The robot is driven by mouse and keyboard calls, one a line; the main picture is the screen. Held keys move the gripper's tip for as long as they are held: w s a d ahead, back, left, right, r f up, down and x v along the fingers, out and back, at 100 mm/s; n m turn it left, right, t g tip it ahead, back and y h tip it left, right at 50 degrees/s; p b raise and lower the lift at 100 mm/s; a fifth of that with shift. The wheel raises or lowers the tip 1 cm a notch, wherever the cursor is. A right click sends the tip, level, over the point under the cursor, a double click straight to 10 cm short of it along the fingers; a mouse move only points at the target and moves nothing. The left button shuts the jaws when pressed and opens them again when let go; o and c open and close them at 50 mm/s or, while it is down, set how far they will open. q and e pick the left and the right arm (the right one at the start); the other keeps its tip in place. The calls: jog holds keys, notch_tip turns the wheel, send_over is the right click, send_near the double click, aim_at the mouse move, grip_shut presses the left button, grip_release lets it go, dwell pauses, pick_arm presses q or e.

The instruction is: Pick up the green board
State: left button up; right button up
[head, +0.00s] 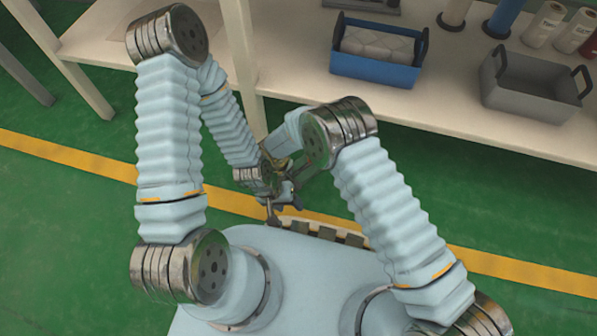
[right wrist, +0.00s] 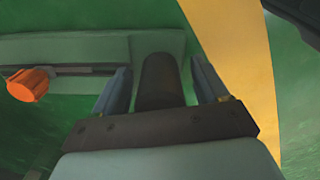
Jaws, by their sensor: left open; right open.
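I cannot make out a green board apart from the green floor in either view. My left gripper (head: 283,201) is open in the middle of the head view, above the front edge of my base, with nothing seen between its fingers. My right gripper (right wrist: 163,78) shows in the right wrist view, with its two fingers apart. A dark rounded shape lies between or behind them; I cannot tell whether it touches them. In the head view the right gripper is hidden among the arms.
A long pale table (head: 285,80) runs along the back. It bears a blue bin (head: 375,70) with white contents, a grey bin (head: 530,98) and several rolls or bottles at the right. A yellow line (head: 70,155) crosses the green floor (head: 60,240). An orange part (right wrist: 28,84) shows in the right wrist view.

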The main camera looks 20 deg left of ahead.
grip_shut()
pick_arm(q)
jog(key=shift+r, duration=0.1)
pick_arm(e)
jog(key=shift+r, duration=0.15)
